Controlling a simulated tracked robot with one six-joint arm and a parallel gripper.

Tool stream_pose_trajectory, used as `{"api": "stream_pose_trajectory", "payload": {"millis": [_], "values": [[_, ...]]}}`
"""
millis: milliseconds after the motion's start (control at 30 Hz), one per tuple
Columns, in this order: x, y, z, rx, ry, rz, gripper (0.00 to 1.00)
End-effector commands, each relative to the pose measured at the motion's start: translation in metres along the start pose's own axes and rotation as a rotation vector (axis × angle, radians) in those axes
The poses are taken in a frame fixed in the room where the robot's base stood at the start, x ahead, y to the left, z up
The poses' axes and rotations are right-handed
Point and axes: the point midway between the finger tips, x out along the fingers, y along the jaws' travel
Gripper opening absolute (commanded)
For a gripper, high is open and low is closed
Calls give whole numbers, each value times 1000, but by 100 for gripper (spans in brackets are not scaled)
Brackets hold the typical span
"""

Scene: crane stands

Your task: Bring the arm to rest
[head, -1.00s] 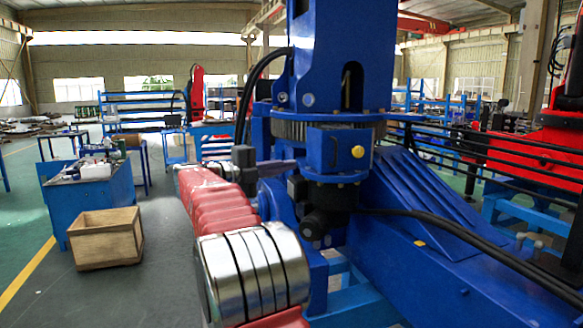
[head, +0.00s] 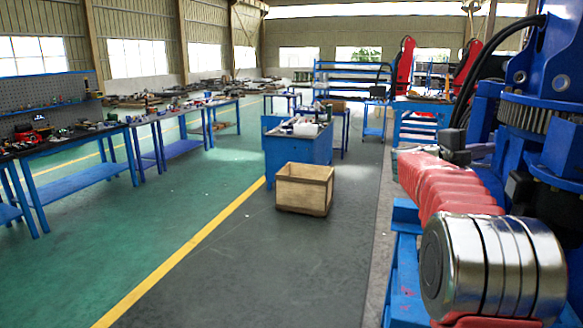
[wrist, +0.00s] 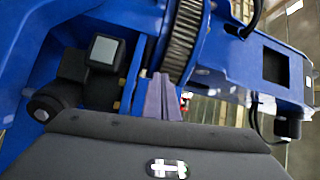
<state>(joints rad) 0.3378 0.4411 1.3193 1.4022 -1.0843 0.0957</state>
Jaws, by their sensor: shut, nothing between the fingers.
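My gripper (wrist: 164,98) shows in the wrist view as two grey-purple fingers, closed together with nothing between them. They point toward a tall blue machine (wrist: 240,60) with a toothed ring. Whether the fingertips touch it I cannot tell. In the head view my arm, with its red ribbed cover (head: 448,185) and silver banded joint (head: 495,270), reaches away from me at the right. Its dark end lies close in front of the blue machine (head: 545,115), which the right picture edge cuts off.
A wooden crate (head: 304,189) stands on the grey floor beside a blue cart (head: 297,150). Workbenches with tools (head: 75,135) line the left. A yellow line (head: 190,250) crosses the floor.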

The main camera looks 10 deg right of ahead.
Motion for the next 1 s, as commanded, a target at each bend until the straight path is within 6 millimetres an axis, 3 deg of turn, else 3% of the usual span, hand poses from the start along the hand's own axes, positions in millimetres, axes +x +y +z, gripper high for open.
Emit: {"api": "stream_pose_trajectory", "payload": {"millis": [100, 267, 533, 767, 867, 1000], "values": [[-9, 2, 34, -81, -158, -38, 0], [-36, 6, 75, -197, -375, -86, 0], [-116, 25, 124, -416, -747, -154, 0], [-208, 59, 132, -630, -1057, -194, 0], [-251, 79, 124, -733, -1188, -206, 0], [-310, 112, 99, -889, -1364, -215, 0]]}}
